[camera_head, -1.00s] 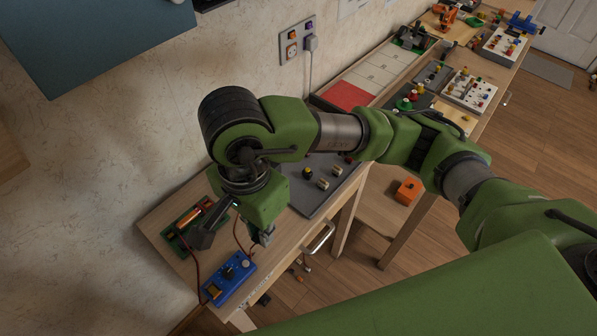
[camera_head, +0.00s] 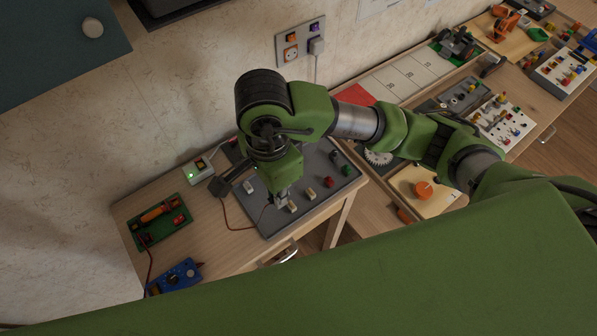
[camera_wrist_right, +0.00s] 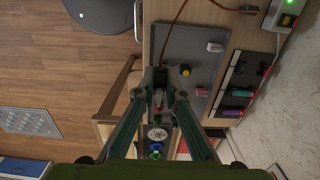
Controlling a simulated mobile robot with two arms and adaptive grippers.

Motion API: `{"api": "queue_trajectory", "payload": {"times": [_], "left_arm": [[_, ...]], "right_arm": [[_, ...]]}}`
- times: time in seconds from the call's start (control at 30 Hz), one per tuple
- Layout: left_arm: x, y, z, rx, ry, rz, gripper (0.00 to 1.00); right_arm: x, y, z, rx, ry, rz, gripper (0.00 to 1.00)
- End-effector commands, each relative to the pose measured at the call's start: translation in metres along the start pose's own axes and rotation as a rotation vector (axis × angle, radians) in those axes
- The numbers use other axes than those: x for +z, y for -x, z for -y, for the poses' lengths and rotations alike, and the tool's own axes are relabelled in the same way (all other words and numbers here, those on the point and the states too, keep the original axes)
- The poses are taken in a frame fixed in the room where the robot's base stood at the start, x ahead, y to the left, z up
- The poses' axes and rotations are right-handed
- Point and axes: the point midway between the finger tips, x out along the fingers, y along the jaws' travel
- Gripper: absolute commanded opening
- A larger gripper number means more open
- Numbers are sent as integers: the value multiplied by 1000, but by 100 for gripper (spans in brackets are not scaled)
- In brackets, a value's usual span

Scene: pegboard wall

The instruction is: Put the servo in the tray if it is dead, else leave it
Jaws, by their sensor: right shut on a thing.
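My right gripper (camera_head: 281,200) points down at the left part of a grey panel (camera_head: 268,221) with switches and knobs. In the wrist view its fingers (camera_wrist_right: 160,82) are closed together on a small, mostly hidden thing. A thin red-brown wire (camera_wrist_right: 172,38) runs up to the fingertips. A blue meter (camera_head: 175,279) lies at the table's near left, beside a green board (camera_head: 160,222) with an orange cylinder. I cannot pick out the servo for certain. A flat red area (camera_head: 355,95) beside white squares may be the tray; I cannot tell. My left gripper is out of view.
A white box with a green light (camera_head: 197,171) stands by the wall behind the panel. A white toothed disc (camera_head: 378,157) and an orange round part (camera_head: 424,189) lie to the right, near my arm. Bare wood (camera_head: 211,235) shows left of the panel.

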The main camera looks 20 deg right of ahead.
Motion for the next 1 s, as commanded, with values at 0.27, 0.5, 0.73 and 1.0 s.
{"api": "queue_trajectory", "payload": {"times": [0.27,0.5,0.73,1.0], "left_arm": [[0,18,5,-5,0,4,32],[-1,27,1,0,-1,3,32],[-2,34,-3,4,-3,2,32],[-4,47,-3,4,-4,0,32]], "right_arm": [[-55,-34,36,10,-7,-1,0],[-78,-71,54,4,-2,-1,0],[-87,-87,60,5,-1,1,0],[-86,-114,61,1,2,1,0]]}}
